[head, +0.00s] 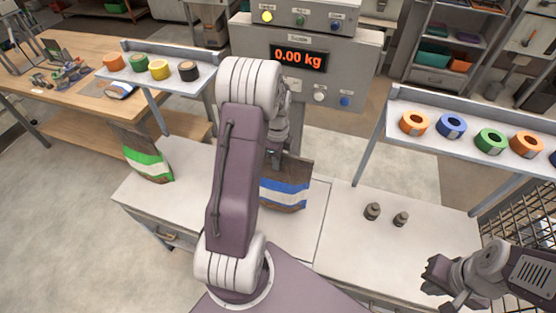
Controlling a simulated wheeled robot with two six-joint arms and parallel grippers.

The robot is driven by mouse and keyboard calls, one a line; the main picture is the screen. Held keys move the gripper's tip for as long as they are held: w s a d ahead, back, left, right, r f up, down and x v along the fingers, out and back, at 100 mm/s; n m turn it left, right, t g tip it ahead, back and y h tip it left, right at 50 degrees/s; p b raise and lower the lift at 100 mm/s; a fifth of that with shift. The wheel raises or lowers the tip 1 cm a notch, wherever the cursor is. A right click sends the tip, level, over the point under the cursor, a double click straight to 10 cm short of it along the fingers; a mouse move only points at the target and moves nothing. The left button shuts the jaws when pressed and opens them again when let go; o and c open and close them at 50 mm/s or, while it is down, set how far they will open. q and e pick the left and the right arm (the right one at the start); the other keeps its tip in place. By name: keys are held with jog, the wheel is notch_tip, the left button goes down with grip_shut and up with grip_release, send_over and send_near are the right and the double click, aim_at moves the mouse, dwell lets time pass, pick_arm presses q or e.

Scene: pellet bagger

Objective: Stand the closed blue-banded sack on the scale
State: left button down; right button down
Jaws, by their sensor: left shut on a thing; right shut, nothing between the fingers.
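The blue-banded sack (287,194), brown with a blue and white band, is upright near the middle of the white bench. My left gripper (276,160) is shut on its top edge. My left arm hides the sack's left side, so I cannot tell whether its bottom touches the surface below. The scale's grey housing (350,75) stands behind it, and its display (299,57) reads 0.00 kg. My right gripper (440,282) is shut and empty at the lower right, apart from the sack.
A green-banded sack (148,163) stands at the bench's left. Two small dark weights (372,211) (401,219) stand right of the blue-banded sack. Raised shelves with coloured rolls flank the bench (437,250) on the left (159,87) and right (468,112). A wire basket (540,210) is far right.

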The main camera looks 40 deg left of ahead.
pick_arm(q)
notch_tip(320, 180, down, 4)
jog(key=b, duration=0.2)
jog(key=shift+r+b, duration=0.1)
jog(key=shift+b, duration=0.3)
jog(key=shift+f, duration=0.3)
jog(key=shift+f+b, duration=0.4)
jog(key=c, duration=1.4)
grip_release()
jog(key=shift+c, duration=0.2)
notch_tip(320, 180, up, 9)
jog(key=shift+s+f+b, duration=0.1)
jog(key=shift+b, duration=0.25)
